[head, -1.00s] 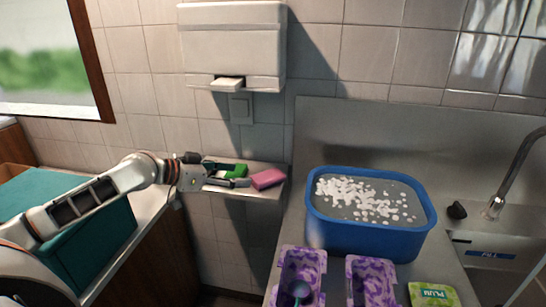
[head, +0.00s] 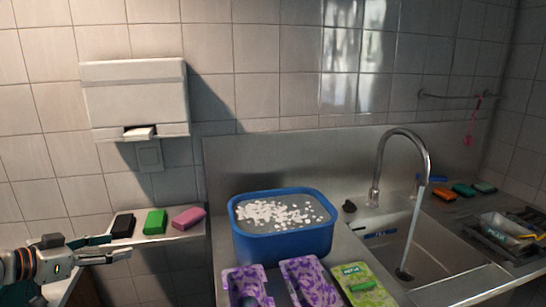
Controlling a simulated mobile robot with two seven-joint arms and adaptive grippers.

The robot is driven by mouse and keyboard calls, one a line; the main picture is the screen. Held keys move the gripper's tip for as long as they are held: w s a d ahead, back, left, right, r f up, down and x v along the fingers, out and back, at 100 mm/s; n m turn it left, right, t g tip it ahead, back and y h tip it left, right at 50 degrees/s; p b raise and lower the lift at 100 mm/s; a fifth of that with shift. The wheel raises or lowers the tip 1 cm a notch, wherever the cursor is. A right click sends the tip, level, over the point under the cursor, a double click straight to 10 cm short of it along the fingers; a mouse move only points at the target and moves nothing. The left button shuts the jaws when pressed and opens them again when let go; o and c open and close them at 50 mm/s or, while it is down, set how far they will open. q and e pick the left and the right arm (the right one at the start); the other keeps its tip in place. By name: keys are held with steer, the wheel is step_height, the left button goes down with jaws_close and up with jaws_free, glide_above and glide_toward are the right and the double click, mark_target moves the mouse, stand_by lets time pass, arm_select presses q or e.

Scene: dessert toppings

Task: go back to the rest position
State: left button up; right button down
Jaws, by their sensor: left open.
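My left gripper (head: 114,247) reaches in at the lower left edge of the head view. Its fingers are apart, with nothing between them. It is in front of and below a narrow shelf (head: 183,235). On the shelf stand a black sponge (head: 122,226), a green sponge (head: 155,222) and a pink sponge (head: 188,218) in a row. The gripper looks clear of all of them. My right gripper is not in view.
A blue tub (head: 283,246) with white bits floating in it stands right of the shelf. Purple trays (head: 312,282) and a green packet (head: 362,285) lie in front. Water runs from a tap (head: 405,135) into the sink (head: 440,255). A dispenser (head: 135,95) hangs above the shelf.

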arm_select(q)
steer(key=s+d+f+y, duration=0.1)
steer(key=s+d+f, duration=0.1)
steer(key=f, duration=0.6)
steer(key=s+d+f, duration=0.3)
steer(key=f, duration=0.4)
steer(key=s+d+f+n+y, duration=0.1)
steer(key=s+d+f, duration=0.6)
steer(key=s+f, duration=0.3)
steer(key=s+d+f+y, duration=0.2)
steer(key=s+d+f, duration=0.6)
steer(key=s+f, duration=0.2)
steer(key=shift+s+n+g, duration=0.3)
steer(key=shift+s+n, duration=0.1)
steer(key=shift+s, duration=0.55)
steer(key=shift+f, duration=0.1)
